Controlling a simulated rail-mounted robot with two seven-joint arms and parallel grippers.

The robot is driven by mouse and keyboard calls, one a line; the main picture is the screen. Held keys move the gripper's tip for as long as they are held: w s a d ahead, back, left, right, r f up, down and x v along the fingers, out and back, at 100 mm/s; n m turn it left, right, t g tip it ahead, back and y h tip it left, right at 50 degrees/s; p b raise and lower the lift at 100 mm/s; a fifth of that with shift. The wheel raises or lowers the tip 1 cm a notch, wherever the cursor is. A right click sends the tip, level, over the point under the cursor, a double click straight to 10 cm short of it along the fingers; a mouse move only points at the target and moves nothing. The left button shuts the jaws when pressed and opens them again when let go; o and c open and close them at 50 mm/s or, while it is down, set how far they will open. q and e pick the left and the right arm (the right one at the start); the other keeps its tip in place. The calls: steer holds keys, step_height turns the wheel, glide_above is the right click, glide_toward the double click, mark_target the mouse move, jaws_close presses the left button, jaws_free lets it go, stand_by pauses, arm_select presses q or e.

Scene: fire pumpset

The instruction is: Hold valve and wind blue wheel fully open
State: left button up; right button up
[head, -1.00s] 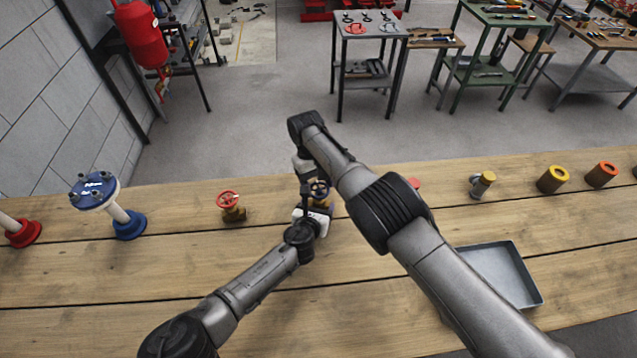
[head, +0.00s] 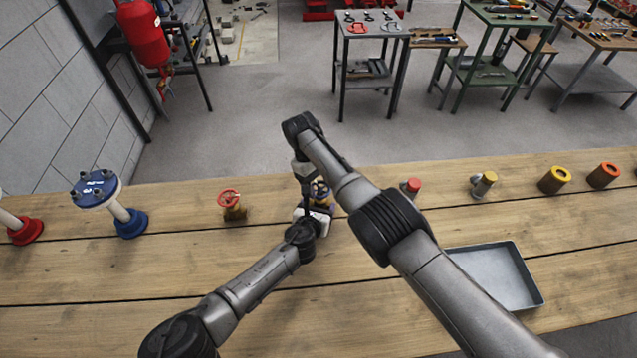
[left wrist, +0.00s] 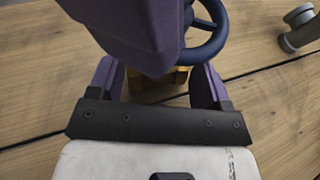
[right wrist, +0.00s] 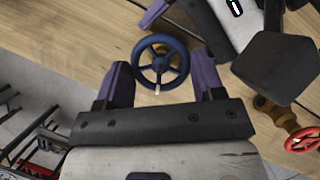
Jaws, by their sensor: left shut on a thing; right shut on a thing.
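The blue-wheeled valve stands on the wooden bench in the head view. Its blue wheel (head: 321,190) is partly covered by my arms. My left gripper (left wrist: 157,80) is shut on the brass valve body (left wrist: 158,84), low down, with a purple finger on each side. My right gripper (right wrist: 161,68) comes from above and is shut on the blue wheel (right wrist: 146,60), which lies between its purple fingers. In the left wrist view, part of the wheel (left wrist: 212,38) shows behind a purple part of the right gripper. The exact finger contacts are partly hidden.
A red-wheeled valve (head: 231,205) stands left of the held one. A blue flanged piece (head: 127,222) is further left. Bare bench lies in front.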

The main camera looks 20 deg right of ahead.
steer(key=shift+a, duration=0.1)
steer(key=o, duration=0.9)
steer(key=shift+o, duration=0.2)
